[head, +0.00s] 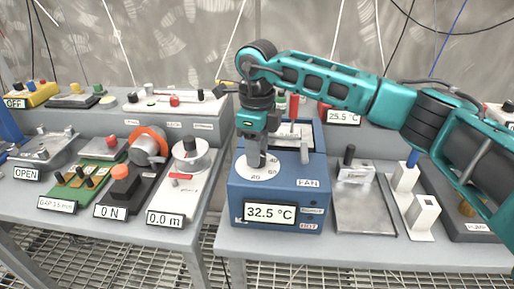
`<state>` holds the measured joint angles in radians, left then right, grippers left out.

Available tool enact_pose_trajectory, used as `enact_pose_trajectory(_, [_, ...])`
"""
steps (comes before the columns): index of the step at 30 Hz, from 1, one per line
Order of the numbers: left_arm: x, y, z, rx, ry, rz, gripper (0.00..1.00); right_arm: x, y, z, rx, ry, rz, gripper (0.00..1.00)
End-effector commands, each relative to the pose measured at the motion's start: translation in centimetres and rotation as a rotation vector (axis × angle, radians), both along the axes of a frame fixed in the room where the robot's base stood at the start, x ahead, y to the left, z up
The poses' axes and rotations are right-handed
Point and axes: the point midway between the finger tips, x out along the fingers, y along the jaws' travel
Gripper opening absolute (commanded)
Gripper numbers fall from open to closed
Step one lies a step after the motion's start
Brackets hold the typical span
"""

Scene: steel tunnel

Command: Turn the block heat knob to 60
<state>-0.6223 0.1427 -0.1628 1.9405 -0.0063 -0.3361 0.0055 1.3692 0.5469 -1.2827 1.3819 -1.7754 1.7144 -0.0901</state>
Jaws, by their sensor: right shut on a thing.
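The block heater is a blue box (278,192) on the right-hand table, with a display (270,212) on its front reading 32.5 °C. On its top is a white round dial plate (259,173) with small dark numbers around its edge. The heat knob at the dial's middle is mostly hidden by my right gripper (257,161). The gripper points straight down over the dial and is shut on the knob. The pointer's exact setting cannot be made out. My left gripper is out of view.
A small label reading FAN (308,183) and a grey lever stand on the heater's right side. A grey metal plate device (365,208) and white blocks stand to the right. The left table holds several devices, including a white one reading 0.0 m (165,219).

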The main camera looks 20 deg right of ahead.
Motion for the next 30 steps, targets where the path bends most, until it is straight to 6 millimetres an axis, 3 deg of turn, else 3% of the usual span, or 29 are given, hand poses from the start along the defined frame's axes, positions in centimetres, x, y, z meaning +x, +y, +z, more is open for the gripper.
enact_pose_trajectory(16, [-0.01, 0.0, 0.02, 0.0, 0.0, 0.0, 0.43, 0.06, -0.06, 0.14, -0.002, -0.002, -0.028, 0.09])
enact_pose_trajectory(17, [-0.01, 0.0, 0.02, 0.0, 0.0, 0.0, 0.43, 0.06, -0.06, 0.14, -0.002, -0.002, -0.028, 0.4])
enact_pose_trajectory(24, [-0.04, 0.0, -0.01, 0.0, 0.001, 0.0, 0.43, 0.04, -0.05, 0.07, -0.001, -0.002, -0.027, 0.63])
enact_pose_trajectory(30, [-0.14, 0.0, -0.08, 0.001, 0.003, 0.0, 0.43, 0.02, -0.03, 0.03, -0.001, -0.001, -0.026, 0.65])
